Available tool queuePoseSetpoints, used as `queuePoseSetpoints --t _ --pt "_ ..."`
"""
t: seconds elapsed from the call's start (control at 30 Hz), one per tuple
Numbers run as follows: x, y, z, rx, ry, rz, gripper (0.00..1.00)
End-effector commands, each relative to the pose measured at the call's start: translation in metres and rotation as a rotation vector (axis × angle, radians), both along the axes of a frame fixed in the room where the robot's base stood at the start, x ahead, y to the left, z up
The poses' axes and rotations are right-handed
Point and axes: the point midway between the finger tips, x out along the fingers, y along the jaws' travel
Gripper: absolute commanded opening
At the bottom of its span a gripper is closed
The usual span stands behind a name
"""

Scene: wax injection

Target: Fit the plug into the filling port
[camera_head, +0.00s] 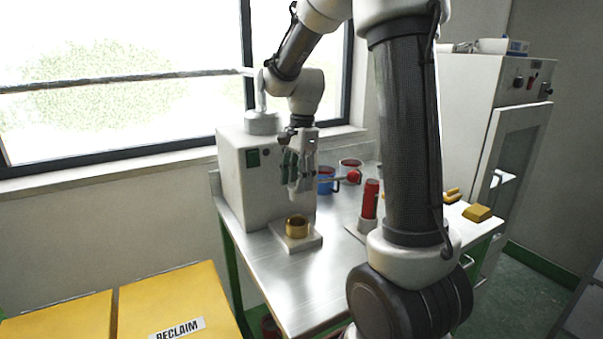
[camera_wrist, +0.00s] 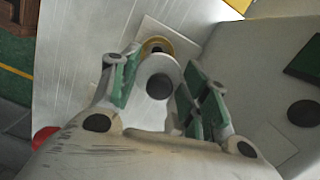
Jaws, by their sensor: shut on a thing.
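My gripper (camera_head: 299,182) points down above the table, beside the white machine. Its green-padded fingers are shut on a pale round plug with a dark centre (camera_wrist: 160,84), which shows between them in the wrist view. In the head view the plug is mostly hidden by the fingers. Below the gripper, a brass-coloured ring (camera_head: 297,227) stands on a white square base (camera_head: 310,243); it looks like the filling port. In the wrist view the plug partly covers the brass ring (camera_wrist: 155,44). In the head view the plug is above the ring, apart from it.
The white machine (camera_head: 236,180) stands close left of the gripper. A blue mug (camera_head: 326,182), a red-topped cup (camera_head: 350,165), a red ball knob (camera_head: 354,177) and a red cylinder (camera_head: 370,199) are to the right. Yellow bins (camera_head: 160,290) stand lower left. The metal table's front (camera_head: 300,290) is clear.

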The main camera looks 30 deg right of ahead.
Motion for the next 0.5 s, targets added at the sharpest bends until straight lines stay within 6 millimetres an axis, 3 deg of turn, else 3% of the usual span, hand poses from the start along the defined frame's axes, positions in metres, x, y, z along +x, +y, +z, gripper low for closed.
queuePoseSetpoints --t 0.33,0.5 --pt "0.0 0.002 0.001 0.001 0.0 -0.001 0.21" --pt "0.0 0.002 -0.011 0.002 0.003 -0.003 0.21"
